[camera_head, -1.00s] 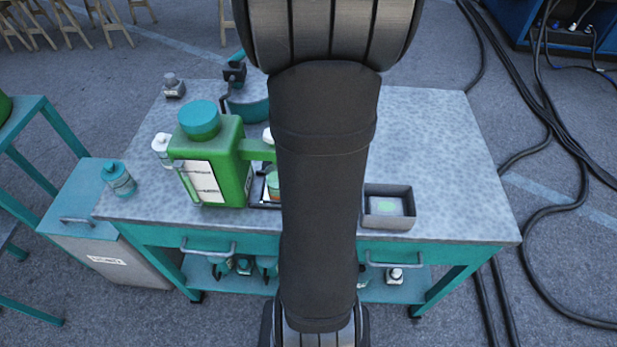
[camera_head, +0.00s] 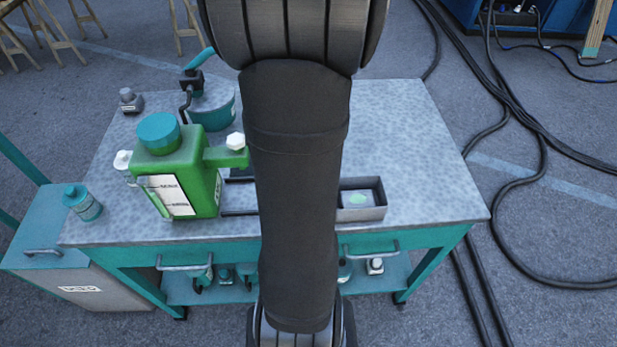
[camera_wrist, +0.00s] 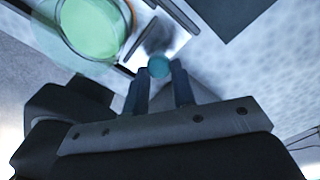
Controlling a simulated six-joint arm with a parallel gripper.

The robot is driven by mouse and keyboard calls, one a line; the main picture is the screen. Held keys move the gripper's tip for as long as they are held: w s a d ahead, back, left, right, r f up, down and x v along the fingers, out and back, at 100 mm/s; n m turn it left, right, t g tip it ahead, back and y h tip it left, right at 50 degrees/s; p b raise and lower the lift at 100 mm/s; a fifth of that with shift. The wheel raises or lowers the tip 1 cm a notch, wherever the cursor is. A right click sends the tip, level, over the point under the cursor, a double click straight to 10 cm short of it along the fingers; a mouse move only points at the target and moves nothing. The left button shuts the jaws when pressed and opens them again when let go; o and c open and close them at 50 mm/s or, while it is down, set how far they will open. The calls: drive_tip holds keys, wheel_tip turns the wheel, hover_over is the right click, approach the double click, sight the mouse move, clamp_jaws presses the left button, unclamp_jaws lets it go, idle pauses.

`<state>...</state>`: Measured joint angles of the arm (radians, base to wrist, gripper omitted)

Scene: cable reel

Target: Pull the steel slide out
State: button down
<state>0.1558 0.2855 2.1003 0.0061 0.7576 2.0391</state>
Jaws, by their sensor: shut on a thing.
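In the wrist view, my gripper (camera_wrist: 161,82) is shut on a round teal knob (camera_wrist: 159,66) between its two fingertips. The knob is at the near end of a bright steel slide (camera_wrist: 160,42), which lies in a pale frame. A clear round cup of green liquid (camera_wrist: 92,24) stands just left of the slide. In the head view, my arm covers my gripper, the slide and the cup. Two dark rails (camera_head: 240,212) show at the arm's left edge. How far out the slide is cannot be told.
A green jug (camera_head: 190,180) with a teal cap stands left of my arm. A grey open box (camera_head: 365,211) is to its right. A teal pot (camera_head: 212,108) is at the back. The speckled table top (camera_head: 420,150) is clear on the right.

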drive_tip(key=shift+d, duration=0.2)
drive_tip(key=c, duration=1.2)
unclamp_jaws()
drive_tip(key=shift+r, duration=0.1)
wheel_tip(320, 180, up, 17)
drive_tip(key=shift+r, duration=0.15)
wheel_tip(320, 180, down, 18)
drive_tip(key=shift+r, duration=0.25)
drive_tip(key=shift+r, duration=0.15)
